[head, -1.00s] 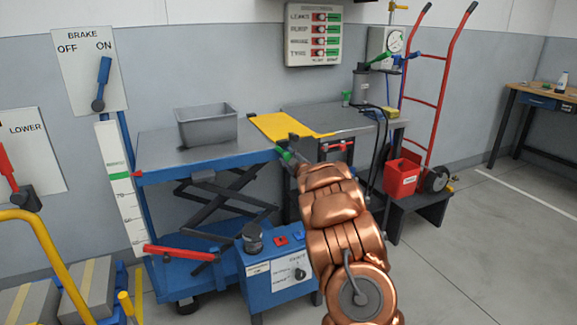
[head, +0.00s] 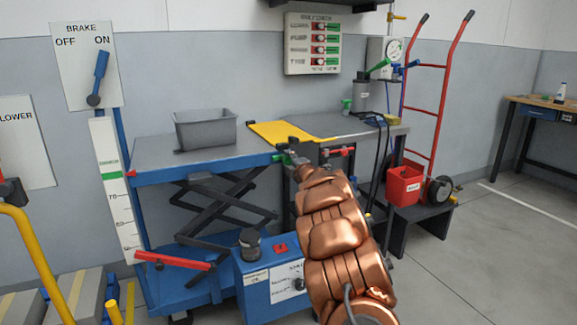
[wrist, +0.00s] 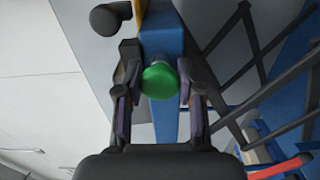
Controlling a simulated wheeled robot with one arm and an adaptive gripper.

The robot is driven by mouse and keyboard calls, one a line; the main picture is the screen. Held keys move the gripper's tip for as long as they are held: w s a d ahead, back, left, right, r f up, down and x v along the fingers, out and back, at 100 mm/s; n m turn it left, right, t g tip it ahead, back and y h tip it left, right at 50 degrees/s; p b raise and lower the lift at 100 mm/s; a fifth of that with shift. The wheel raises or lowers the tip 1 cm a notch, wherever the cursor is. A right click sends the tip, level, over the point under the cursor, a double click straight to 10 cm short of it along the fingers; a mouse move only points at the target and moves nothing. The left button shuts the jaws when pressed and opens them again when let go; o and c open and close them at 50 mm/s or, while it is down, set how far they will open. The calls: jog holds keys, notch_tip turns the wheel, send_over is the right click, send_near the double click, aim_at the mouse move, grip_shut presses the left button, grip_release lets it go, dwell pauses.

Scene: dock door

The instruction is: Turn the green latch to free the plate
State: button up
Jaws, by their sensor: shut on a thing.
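The green latch (head: 280,159) is at the front edge of the lift table, below the near end of the yellow plate (head: 285,131). In the wrist view its round green end (wrist: 160,80) lies between the two fingers of my gripper (wrist: 161,92). My gripper (head: 291,160) is shut on the latch; the fingers partly hide its sides. The yellow plate lies flat across the gap between the lift table and the dark bench on the right. My copper arm hides part of the table front below the latch.
A grey bin (head: 205,131) stands on the lift table (head: 150,152). A blue control box (head: 255,290) is left of my arm. A red bucket (head: 404,186) and red hand truck (head: 438,100) stand right. Open floor lies at the right.

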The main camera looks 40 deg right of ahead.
dwell(0.4)
jog(key=o, duration=1.1)
jog(key=shift+o, duration=0.2)
jog(key=v, duration=1.2)
